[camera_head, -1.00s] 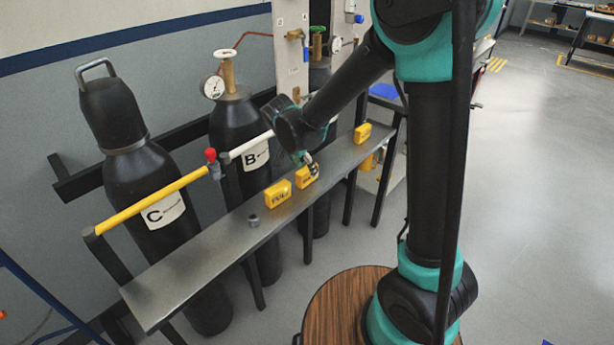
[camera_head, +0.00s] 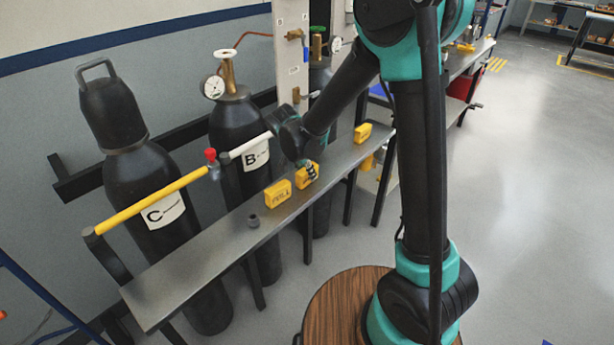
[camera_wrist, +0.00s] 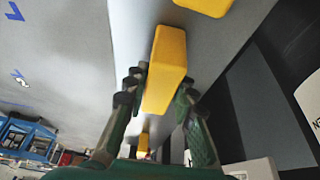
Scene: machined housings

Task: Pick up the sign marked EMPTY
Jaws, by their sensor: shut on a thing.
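Three yellow block-shaped signs stand in a row on a narrow grey metal shelf (camera_head: 205,253). The near sign (camera_head: 278,194) reads FULL. The middle sign (camera_head: 302,179) is partly covered by my gripper (camera_head: 311,171), and its lettering cannot be made out. The far sign (camera_head: 362,132) stands apart, its face too small to read. In the wrist view the fingers of my gripper (camera_wrist: 159,88) are on both sides of the middle sign (camera_wrist: 167,60), shut on it. It appears still at shelf height.
Black gas cylinders B (camera_head: 238,135) and C (camera_head: 146,190) stand behind the shelf. Open floor (camera_head: 530,200) lies at the right.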

